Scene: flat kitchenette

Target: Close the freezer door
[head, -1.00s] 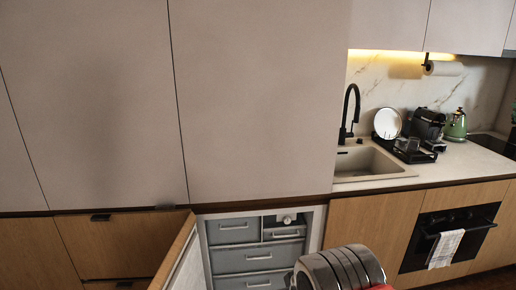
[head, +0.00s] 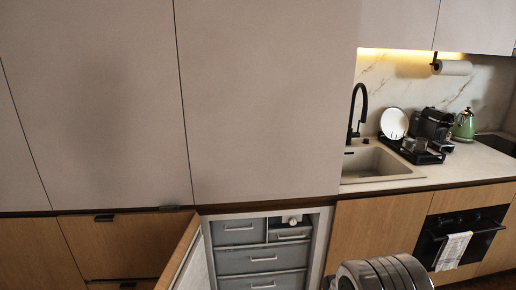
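The freezer door (head: 182,254) is a wood-fronted panel with a pale inner side, hinged at the left of the opening and standing open toward me. The freezer (head: 262,258) behind it shows several grey drawers with light handles inside a white frame. A silver ringed part of my arm (head: 385,274) shows at the bottom edge, right of the freezer opening. My gripper is not visible in the head view. The lower part of the door is cut off by the frame.
Wooden drawers (head: 120,245) lie left of the door. Right of the freezer are a wooden cabinet front (head: 380,230) and a black oven (head: 465,235) with a white towel (head: 453,250). A sink (head: 375,163), dish rack and green kettle (head: 464,124) are on the counter above.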

